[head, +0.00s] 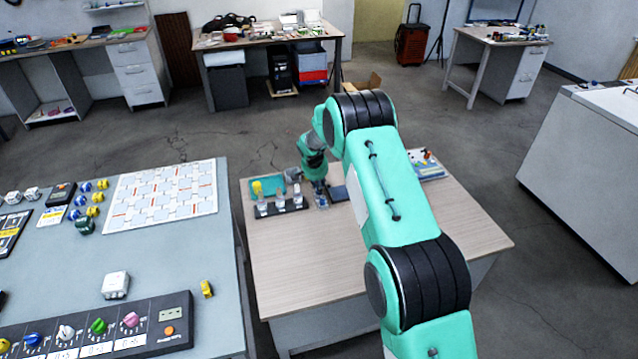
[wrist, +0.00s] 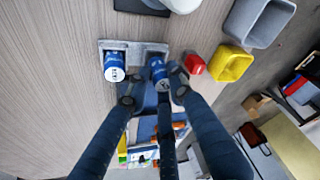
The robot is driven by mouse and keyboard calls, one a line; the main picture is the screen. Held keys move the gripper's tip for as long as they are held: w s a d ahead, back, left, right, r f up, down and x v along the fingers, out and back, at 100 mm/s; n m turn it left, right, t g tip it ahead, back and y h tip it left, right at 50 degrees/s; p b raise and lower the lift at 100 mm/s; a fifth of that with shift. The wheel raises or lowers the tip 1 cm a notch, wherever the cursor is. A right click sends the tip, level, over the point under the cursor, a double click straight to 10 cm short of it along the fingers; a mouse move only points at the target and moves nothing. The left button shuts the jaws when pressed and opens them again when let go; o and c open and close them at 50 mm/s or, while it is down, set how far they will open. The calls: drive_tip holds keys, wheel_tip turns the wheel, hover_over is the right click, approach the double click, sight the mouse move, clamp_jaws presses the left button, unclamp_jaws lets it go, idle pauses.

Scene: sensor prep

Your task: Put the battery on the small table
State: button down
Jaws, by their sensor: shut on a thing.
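In the wrist view, my gripper (wrist: 158,90) is shut on a blue battery (wrist: 159,70), at the right side of a grey two-slot holder (wrist: 134,46). I cannot tell whether this battery is still seated in its slot or lifted a little. A second blue battery (wrist: 114,67) stands in the holder's left slot. The holder is on the wood-topped small table (wrist: 45,85). In the head view, my arm reaches over the small table (head: 300,270) and my gripper (head: 321,197) points down near its far side; the battery is too small to make out there.
Yellow (wrist: 231,63), red (wrist: 193,64) and grey bins (wrist: 259,20) are close by in the wrist view. The near part of the small table is clear. A blue-grey workbench (head: 190,255) adjoins at left.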

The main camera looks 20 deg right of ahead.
drive_tip(key=shift+f, duration=0.65)
drive_tip(key=shift+f+b, duration=0.35)
drive_tip(key=c, duration=1.4)
unclamp_jaws()
drive_tip(key=shift+c, duration=0.2)
drive_tip(key=shift+r, duration=0.1)
drive_tip(key=v, duration=1.1)
drive_tip(key=shift+s+r, duration=0.15)
drive_tip(key=shift+r, duration=0.2)
drive_tip(key=shift+a, duration=0.1)
